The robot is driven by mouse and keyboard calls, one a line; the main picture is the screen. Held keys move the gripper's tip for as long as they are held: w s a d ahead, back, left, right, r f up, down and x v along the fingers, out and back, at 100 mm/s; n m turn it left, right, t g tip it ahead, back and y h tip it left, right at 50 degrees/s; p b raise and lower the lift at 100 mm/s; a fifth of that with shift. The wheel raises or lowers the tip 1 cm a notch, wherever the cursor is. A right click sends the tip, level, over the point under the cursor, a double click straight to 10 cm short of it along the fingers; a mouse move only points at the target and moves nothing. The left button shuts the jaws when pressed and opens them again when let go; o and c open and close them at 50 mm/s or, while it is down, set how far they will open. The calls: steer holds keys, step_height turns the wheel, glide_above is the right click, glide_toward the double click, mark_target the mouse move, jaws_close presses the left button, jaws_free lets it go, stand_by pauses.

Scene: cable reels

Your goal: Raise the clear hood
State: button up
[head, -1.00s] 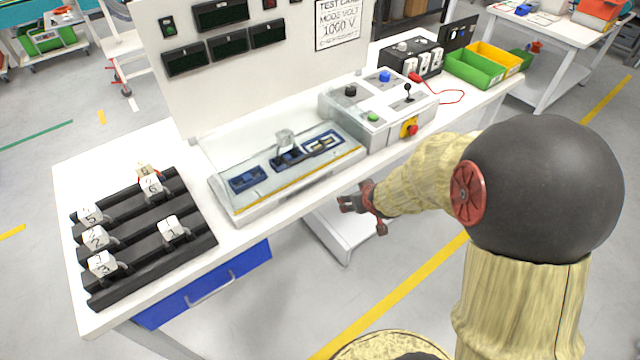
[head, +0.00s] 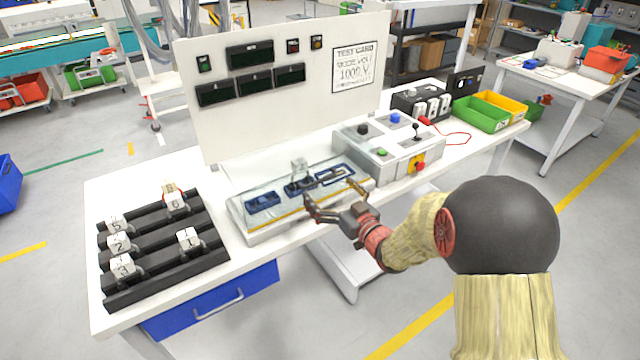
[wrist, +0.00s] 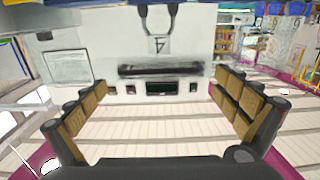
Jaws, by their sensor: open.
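The clear hood (head: 248,204) is a low transparent cover on a shallow tray on the white bench, in the head view. It lies down over several blue-framed parts, with a yellow strip along its front edge. I cannot tell whether a finger touches the hood. In the wrist view my gripper (wrist: 160,112) shows wide open, facing a white surface with a block marked 4.
A black rack (head: 165,245) with numbered white blocks stands at the left. An upright white panel (head: 290,110) rises behind. Green (head: 480,114) and yellow bins are far right.

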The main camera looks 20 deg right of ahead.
mark_target(321, 181)
steer(key=shift+b+x, duration=0.4)
steer(key=shift+x, duration=1.8)
steer(key=c, duration=1.5)
steer(key=shift+c, duration=0.4)
steer(key=shift+r, duration=0.2)
